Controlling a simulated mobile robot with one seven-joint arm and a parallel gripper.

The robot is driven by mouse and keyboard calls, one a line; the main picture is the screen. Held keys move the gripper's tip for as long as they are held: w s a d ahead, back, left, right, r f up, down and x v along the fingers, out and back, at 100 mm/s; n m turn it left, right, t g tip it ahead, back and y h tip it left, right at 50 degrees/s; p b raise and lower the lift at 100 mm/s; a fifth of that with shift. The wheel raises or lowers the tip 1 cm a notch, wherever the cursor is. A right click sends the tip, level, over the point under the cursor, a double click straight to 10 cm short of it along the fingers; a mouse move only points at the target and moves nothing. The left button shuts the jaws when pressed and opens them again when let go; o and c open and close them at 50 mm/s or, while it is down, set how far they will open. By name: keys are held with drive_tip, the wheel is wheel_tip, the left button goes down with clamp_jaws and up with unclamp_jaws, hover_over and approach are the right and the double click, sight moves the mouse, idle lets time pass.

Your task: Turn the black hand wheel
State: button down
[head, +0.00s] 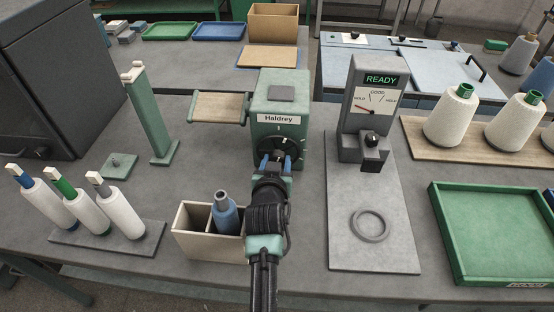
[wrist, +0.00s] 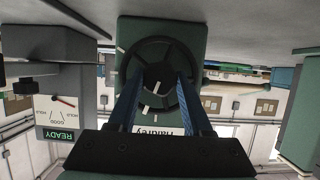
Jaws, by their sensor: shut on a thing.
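The black hand wheel (head: 278,148) is on the front of the green winder box labelled "Haldrey" (head: 278,95). In the wrist view, which is upside down, the wheel (wrist: 157,62) shows as a black ring with spokes, a hub and white marks. My gripper (head: 275,163) is right in front of the wheel. In the wrist view its two blue fingers (wrist: 158,88) reach to either side of the wheel's hub and are shut on it. The exact contact at the fingertips is hard to see.
A grey gauge post reading "READY" (head: 375,100) stands close right of the winder. A wooden-topped arm (head: 218,107) juts out left. A green tray (head: 495,235) lies at the right.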

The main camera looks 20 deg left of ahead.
drive_tip(key=shift+n, duration=0.3)
idle(0.4)
drive_tip(key=shift+c, duration=1.6)
unclamp_jaws()
drive_tip(key=shift+r, duration=0.1)
wheel_tip(320, 180, up, 10)
drive_tip(key=shift+f+p, duration=0.1)
drive_tip(key=shift+p, duration=0.3)
